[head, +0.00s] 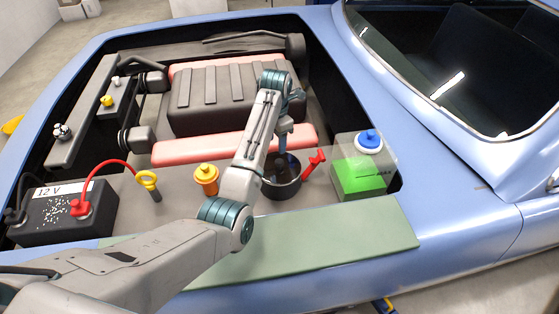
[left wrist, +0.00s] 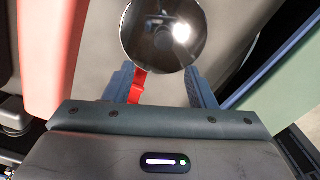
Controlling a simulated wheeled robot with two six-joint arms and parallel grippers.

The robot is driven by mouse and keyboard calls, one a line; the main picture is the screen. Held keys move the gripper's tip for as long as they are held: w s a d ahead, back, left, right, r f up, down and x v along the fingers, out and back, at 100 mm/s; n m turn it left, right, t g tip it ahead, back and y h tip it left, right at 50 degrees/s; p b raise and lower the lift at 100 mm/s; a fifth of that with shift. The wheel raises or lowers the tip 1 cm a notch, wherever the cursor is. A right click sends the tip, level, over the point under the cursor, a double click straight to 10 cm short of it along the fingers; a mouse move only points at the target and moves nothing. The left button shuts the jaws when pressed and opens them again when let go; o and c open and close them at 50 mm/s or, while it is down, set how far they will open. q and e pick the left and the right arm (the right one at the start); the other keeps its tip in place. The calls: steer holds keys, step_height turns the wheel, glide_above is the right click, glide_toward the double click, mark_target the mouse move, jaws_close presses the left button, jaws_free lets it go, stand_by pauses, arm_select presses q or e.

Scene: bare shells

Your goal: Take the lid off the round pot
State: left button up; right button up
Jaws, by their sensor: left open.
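The round pot (head: 281,188) is dark and stands in the engine bay, right of the yellow-orange cap. From above, its top shows as a glossy dark disc (left wrist: 150,40) with a bright reflection. I cannot tell a separate lid or its knob from the pot. My left gripper (head: 284,150) points down over the pot. In the left wrist view its two fingers (left wrist: 160,78) are apart and empty, at the near edge of the disc. A red handle (head: 314,163) stands just right of the pot and shows by one finger in the left wrist view (left wrist: 137,88). My right gripper is not in view.
A tank with green fluid (head: 358,178) and blue cap (head: 370,140) stands to the right. The orange cap (head: 206,177), yellow dipstick ring (head: 148,180) and battery (head: 65,210) are to the left. A flat green mat (head: 345,240) lies on the front fender.

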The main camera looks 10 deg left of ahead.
mark_target(279, 161)
arm_select(q)
step_height(279, 161, down, 2)
steer(key=shift+s+f, duration=0.15)
steer(key=shift+f+p, duration=0.3)
steer(key=shift+f, duration=0.05)
steer(key=f, duration=0.1)
steer(key=p, duration=0.1)
steer(key=f+p, duration=0.1)
steer(key=shift+w+d+f, duration=0.25)
steer(key=shift+d+f, duration=0.05)
steer(key=shift+d, duration=0.1)
step_height(279, 161, down, 2)
steer(key=shift+f, duration=0.1)
steer(key=shift+f+p, duration=0.2)
steer(key=shift+p, duration=0.1)
steer(key=shift+f, duration=0.1)
steer(key=c, duration=1.1)
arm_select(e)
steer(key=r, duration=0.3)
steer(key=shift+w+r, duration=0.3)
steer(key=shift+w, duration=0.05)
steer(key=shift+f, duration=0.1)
